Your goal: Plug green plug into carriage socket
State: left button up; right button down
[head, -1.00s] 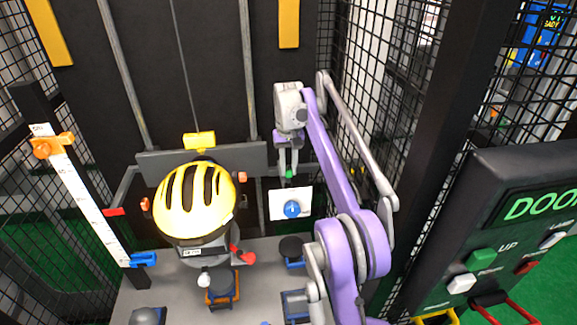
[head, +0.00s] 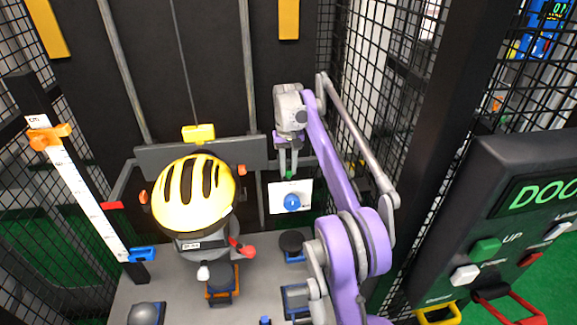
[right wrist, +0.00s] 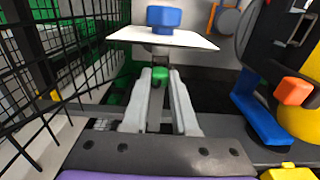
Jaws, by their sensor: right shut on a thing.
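My right gripper (head: 288,152) points down in the head view, shut on the small green plug (head: 289,175). In the right wrist view the green plug (right wrist: 160,75) sits between the fingertips. A white plate (head: 275,196) with a blue round part (head: 292,203) is just below and beyond the plug. In the right wrist view the white plate (right wrist: 190,40) and blue part (right wrist: 165,18) are right past the plug, with a short grey piece between. I cannot tell whether the plug touches anything. The carriage socket cannot be told apart clearly. My left gripper is out of view.
A dummy with a yellow helmet (head: 193,195) sits left of the plate on the carriage floor (head: 185,287). A white ruler (head: 90,205) stands at the left. A dark post and control panel (head: 510,170) stand at the right. Mesh walls enclose the sides.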

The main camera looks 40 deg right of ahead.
jog(key=shift+f, duration=0.25)
dwell(0.4)
jog(key=c, duration=0.6)
grip_release()
notch_tip(320, 180, up, 11)
jog(key=p, duration=0.4)
jog(key=shift+f, duration=0.1)
